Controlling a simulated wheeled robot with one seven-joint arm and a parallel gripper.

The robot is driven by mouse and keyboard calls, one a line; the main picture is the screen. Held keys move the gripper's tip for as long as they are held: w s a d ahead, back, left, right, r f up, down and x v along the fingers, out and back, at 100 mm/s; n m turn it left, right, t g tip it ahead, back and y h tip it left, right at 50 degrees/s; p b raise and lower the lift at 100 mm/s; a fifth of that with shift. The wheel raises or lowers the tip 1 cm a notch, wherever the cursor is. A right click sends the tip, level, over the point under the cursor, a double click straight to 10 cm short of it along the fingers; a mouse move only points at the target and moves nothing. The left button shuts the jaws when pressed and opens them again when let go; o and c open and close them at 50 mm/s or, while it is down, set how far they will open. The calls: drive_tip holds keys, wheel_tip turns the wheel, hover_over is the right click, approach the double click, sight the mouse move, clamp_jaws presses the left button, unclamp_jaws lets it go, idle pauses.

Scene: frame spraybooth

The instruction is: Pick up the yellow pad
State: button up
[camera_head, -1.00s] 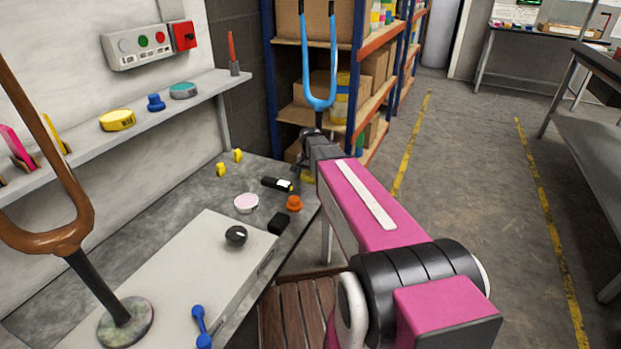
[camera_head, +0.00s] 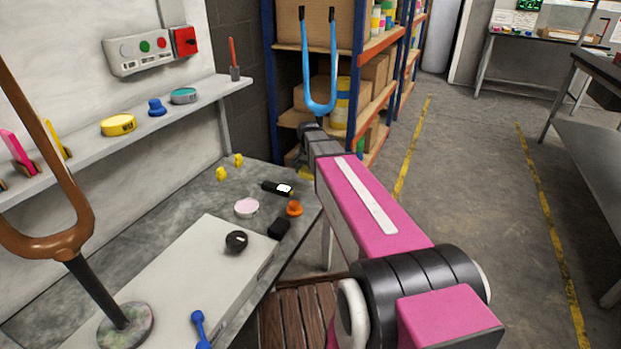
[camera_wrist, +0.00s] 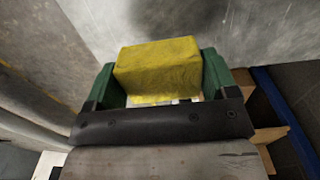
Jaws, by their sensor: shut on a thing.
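The yellow pad (camera_wrist: 158,62) is a rough-surfaced block between the two green fingers of my gripper (camera_wrist: 158,80) in the wrist view. The fingers press on its left and right sides. In the head view my gripper (camera_head: 304,158) is at the far end of the bench, mostly hidden by my arm. A small piece of the yellow pad (camera_head: 306,173) shows just below it. Whether the pad touches a surface cannot be told.
The bench (camera_head: 150,220) holds a pink-white round tin (camera_head: 247,208), an orange knob (camera_head: 294,208), a black block (camera_head: 279,228) and small yellow pieces (camera_head: 221,173). A blue fork (camera_head: 320,107) stands beyond my gripper, before the shelving (camera_head: 368,60).

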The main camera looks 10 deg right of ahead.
drive_tip(key=s+a+r, duration=0.6)
drive_tip(key=a, duration=0.2)
drive_tip(key=shift+a, duration=0.4)
drive_tip(key=shift+r, duration=0.1)
